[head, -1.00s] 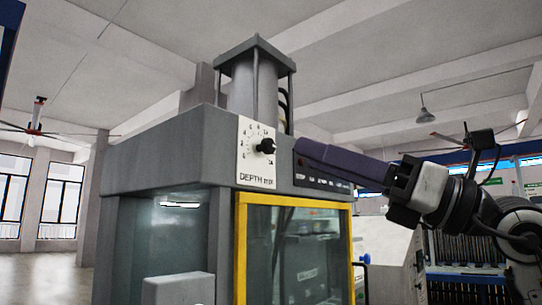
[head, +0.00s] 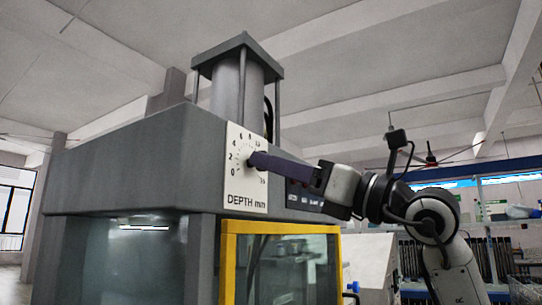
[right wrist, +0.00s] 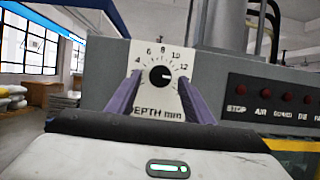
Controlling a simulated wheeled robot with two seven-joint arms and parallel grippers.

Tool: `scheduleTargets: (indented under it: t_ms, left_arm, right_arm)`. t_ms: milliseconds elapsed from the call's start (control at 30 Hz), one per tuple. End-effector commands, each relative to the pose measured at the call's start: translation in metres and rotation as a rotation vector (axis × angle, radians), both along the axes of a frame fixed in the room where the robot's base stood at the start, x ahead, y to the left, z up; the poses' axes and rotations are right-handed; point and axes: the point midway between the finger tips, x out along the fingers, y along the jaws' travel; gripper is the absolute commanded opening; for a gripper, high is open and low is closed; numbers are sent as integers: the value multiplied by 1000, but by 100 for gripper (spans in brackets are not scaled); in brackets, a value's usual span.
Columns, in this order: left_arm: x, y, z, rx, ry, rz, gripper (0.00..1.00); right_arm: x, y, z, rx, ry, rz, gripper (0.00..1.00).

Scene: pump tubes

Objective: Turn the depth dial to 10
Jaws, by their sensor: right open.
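The depth dial is a black round knob (right wrist: 160,76) on a white plate (head: 237,186) marked "DEPTH mm", on the grey machine's upper front. In the right wrist view, numbers ring the knob, with 10 at its upper right; a small pale mark on the knob points roughly right, but its exact reading is unclear. My right gripper (right wrist: 160,80) has its two purple fingers apart, one on each side of the knob in that view. In the head view, the right gripper (head: 254,161) reaches the plate from the right and hides most of the knob; contact cannot be told. My left gripper is out of view.
A row of red buttons (right wrist: 272,94), with labels such as STOP and AIR, lies right of the dial plate. A yellow-framed window (head: 228,270) is below. A cylinder column (head: 238,90) stands on top of the machine.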

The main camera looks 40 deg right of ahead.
Motion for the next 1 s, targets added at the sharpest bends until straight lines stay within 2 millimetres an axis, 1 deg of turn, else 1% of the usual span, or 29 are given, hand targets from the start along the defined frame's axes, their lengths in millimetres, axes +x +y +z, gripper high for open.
scheduleTargets:
  t_ms: [33,200,467,700,1000]
  left_arm:
    - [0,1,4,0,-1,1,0]
    - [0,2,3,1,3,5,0]
    - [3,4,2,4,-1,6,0]
    - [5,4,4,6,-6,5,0]
    - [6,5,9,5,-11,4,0]
  right_arm:
    - [5,2,4,1,0,1,47]
    - [14,6,6,0,0,0,47]
    - [14,6,6,-1,0,0,47]
    - [14,6,6,-1,0,0,7]
    - [14,5,6,-30,-11,0,7]
